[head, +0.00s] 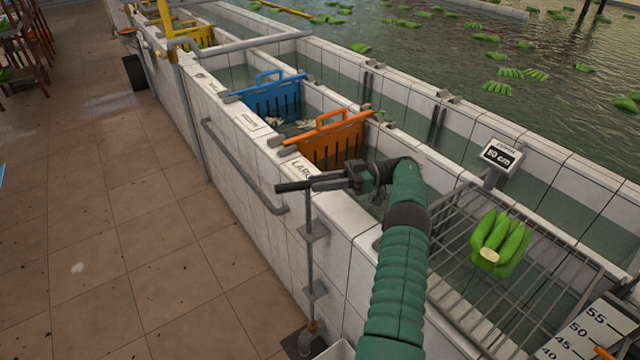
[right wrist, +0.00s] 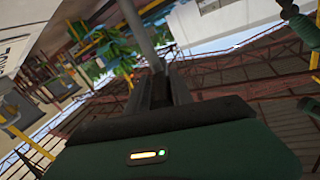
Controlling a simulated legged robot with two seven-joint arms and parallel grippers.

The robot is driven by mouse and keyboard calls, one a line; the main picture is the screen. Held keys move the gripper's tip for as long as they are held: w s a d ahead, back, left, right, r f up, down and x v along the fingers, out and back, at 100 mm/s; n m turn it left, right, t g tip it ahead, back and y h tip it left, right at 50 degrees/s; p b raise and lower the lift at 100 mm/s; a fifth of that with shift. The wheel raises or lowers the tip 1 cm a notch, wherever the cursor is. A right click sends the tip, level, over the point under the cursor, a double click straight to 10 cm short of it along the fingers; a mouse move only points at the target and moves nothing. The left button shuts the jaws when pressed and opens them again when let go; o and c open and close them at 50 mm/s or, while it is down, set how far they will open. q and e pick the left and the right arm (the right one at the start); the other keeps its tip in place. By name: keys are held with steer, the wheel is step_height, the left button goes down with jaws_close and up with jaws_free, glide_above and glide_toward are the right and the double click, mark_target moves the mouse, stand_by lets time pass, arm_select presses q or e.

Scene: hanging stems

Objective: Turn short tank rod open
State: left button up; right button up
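The short tank rod (head: 310,245) stands upright against the outer face of the white tiled tank wall, running through brackets down to a foot near the floor. A dark crossbar handle (head: 290,187) sits at its top. My right gripper (head: 322,182) reaches in from the right at the height of this handle, and its fingers look closed around the bar. In the right wrist view a grey bar (right wrist: 138,30) runs between the close-set dark fingers (right wrist: 160,85). The exact contact is small and partly hidden. My left gripper is not in view.
Orange (head: 335,140) and blue (head: 272,98) slotted gates stand in the tank channel behind. A metal rack (head: 470,285) with green bananas (head: 500,242) lies right of my arm. A grey rail (head: 240,165) runs along the wall. The tiled floor (head: 120,230) at left is mostly clear.

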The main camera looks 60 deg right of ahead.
steer(key=o, duration=0.3)
steer(key=shift+d+f, duration=0.1)
steer(key=shift+d, duration=0.05)
steer(key=shift+o, duration=0.2)
steer(key=shift+r, duration=0.35)
step_height(320, 180, up, 3)
steer(key=shift+f, duration=0.1)
steer(key=s+a+r+b, duration=0.1)
steer(key=s+a, duration=0.8)
steer(key=a, duration=0.4)
steer(key=shift+r, duration=0.15)
steer(key=shift+c, duration=0.4)
